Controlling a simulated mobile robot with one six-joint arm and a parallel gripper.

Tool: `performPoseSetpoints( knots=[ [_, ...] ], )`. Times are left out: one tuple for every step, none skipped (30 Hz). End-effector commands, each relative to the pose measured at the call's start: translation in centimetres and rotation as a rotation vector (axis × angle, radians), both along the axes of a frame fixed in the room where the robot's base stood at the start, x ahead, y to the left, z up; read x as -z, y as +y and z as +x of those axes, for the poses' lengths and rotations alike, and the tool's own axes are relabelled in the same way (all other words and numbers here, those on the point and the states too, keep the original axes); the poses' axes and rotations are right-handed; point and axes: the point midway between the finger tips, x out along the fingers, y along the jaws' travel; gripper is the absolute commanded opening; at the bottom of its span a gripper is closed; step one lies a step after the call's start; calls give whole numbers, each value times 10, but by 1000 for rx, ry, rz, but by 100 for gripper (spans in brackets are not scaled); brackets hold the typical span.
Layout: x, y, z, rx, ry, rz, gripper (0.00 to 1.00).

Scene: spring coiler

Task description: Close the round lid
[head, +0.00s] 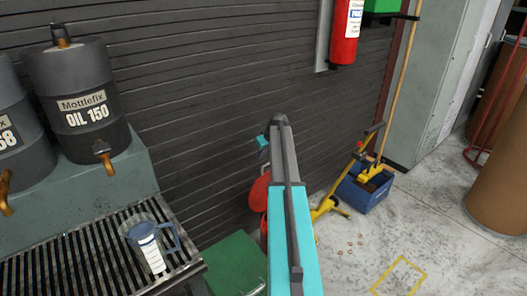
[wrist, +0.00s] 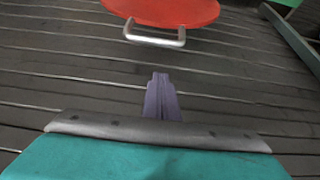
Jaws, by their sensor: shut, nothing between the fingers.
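The round red lid (head: 258,191) shows in the head view left of my arm, which hides part of it. It looks raised on edge near the grey slatted wall, behind a green box (head: 234,264). In the wrist view the red lid (wrist: 165,9) is cut off by the top edge, with its metal bar handle (wrist: 155,39) facing my gripper. My gripper (wrist: 160,79) is shut and empty. In the picture its fingertips lie below the handle, with a visible gap between them. Whatever the lid belongs to is mostly hidden behind my arm.
A slatted grate (head: 85,262) with a measuring jug (head: 148,247) is at the lower left, below oil drums (head: 84,98). A yellow tool (head: 328,206) and a blue bucket (head: 362,193) stand right of my arm. Open concrete floor lies at the right.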

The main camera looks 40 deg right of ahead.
Motion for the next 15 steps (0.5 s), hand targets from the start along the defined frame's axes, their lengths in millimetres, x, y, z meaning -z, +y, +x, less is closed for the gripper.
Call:
performPoseSetpoints(
  knots=[
    [6, 0, 3, 0, 1, 1, 0],
    [9, -1, 5, -1, 2, 2, 0],
    [13, -1, 7, -1, 2, 2, 0],
    [13, 0, 4, 1, 1, 1, 0],
    [12, 0, 0, 1, 1, 1, 0],
    [12, 1, -3, 2, 1, 1, 0],
    [13, 1, -6, 2, 1, 1, 0],
    [13, 1, -8, 2, 1, 1, 0],
    [14, 2, -12, 2, 1, 0, 0],
    [14, 2, -14, 2, 1, 0, 0],
    [14, 2, -16, 2, 1, 0, 0],
    [15, 2, -19, 1, 1, 0, 0],
    [15, 3, -22, 1, 1, 0, 0],
    [16, 3, -24, 1, 1, 0, 0],
    [16, 3, -26, 1, 1, 1, 0]
  ],
)
